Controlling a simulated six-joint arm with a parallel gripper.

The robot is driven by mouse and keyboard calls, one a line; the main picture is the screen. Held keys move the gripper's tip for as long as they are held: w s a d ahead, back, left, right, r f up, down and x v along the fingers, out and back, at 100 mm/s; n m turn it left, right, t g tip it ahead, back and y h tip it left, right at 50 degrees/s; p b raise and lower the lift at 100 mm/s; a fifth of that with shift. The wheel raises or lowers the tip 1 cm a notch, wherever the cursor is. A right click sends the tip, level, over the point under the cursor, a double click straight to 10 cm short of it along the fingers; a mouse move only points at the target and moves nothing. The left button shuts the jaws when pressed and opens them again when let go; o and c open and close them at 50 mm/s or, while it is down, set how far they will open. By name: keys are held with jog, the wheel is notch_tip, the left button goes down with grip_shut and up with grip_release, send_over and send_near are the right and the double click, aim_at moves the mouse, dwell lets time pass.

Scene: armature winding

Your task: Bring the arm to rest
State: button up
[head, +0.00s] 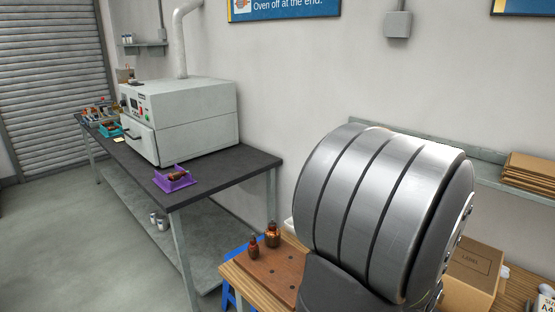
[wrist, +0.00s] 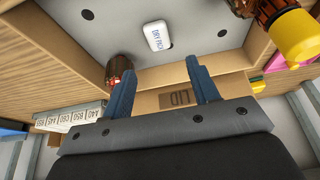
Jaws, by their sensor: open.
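My gripper (wrist: 160,70) shows in the wrist view, with two blue fingers spread apart and nothing between them. Its fingertips point toward a grey panel with a small white label (wrist: 157,36). A copper-brown wound part (wrist: 121,75) lies just left of the left finger; I cannot tell whether they touch. In the head view the gripper is not visible; a large grey banded cylinder, which looks like part of my arm, fills the right centre.
Two copper-brown wound parts (head: 273,234) stand on a brown holed board (head: 268,265). A grey oven (head: 195,112) and a purple tray (head: 163,184) sit on the dark bench. A cardboard box (head: 478,268) is at right. A yellow-ended object (wrist: 299,36) is top right in the wrist view.

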jog(key=shift+x, duration=1.05)
jog(key=shift+r, duration=0.1)
jog(key=v, duration=1.7)
jog(key=x, duration=1.7)
jog(key=shift+f, duration=0.25)
notch_tip(320, 180, up, 6)
jog(key=w+a+r+n+y, duration=0.1)
jog(key=w+a+r+n, duration=0.1)
jog(key=w, duration=0.5)
jog(key=w+a+r+n, duration=0.1)
jog(key=w+a+r, duration=0.2)
jog(key=w, duration=0.5)
jog(key=w+a+f+n, duration=0.1)
jog(key=w+a, duration=0.2)
jog(key=a, duration=0.2)
jog(key=w+a+f+n+t+y, duration=0.1)
jog(key=w+a, duration=0.3)
jog(key=a, duration=0.1)
jog(key=w+a+f+n, duration=0.1)
jog(key=w+a+f, duration=0.1)
jog(key=w+a, duration=0.2)
jog(key=shift+a+n, duration=0.4)
jog(key=shift+a, duration=0.4)
